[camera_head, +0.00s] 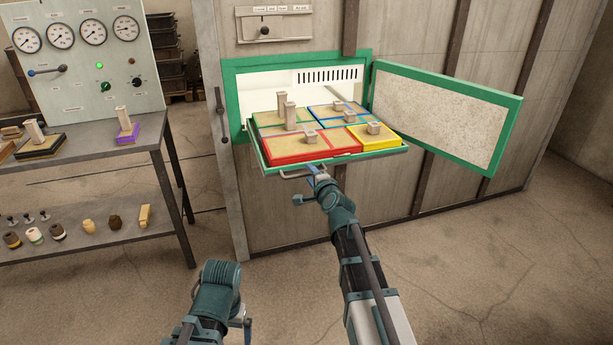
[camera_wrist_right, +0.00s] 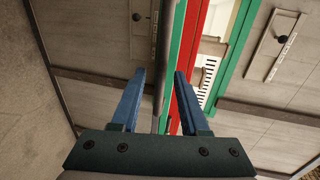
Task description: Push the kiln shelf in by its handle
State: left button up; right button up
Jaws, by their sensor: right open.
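The kiln shelf (camera_head: 340,160) is green-edged and sticks out of the kiln's green-framed opening. It carries red, green, blue and yellow trays with small grey blocks on them. The metal handle (camera_head: 294,175) runs along the shelf's front edge. My right gripper (camera_head: 316,172) is at this front edge, beside the handle's visible part. In the right wrist view, the gripper (camera_wrist_right: 160,76) is open, and the grey handle bar (camera_wrist_right: 164,45) runs between its two blue fingers. Contact cannot be told. My left gripper (camera_head: 243,322) is low in the head view, its fingers mostly hidden.
The kiln door (camera_head: 445,115) stands swung open to the right of the opening. A gauge panel (camera_head: 85,55) and a metal table (camera_head: 85,155) with more blocks and small pots are at the left. The floor (camera_head: 480,270) at the right is clear.

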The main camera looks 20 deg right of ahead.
jog(key=shift+w+f, duration=0.1)
jog(key=shift+w, duration=0.35)
grip_shut()
dwell(1.1)
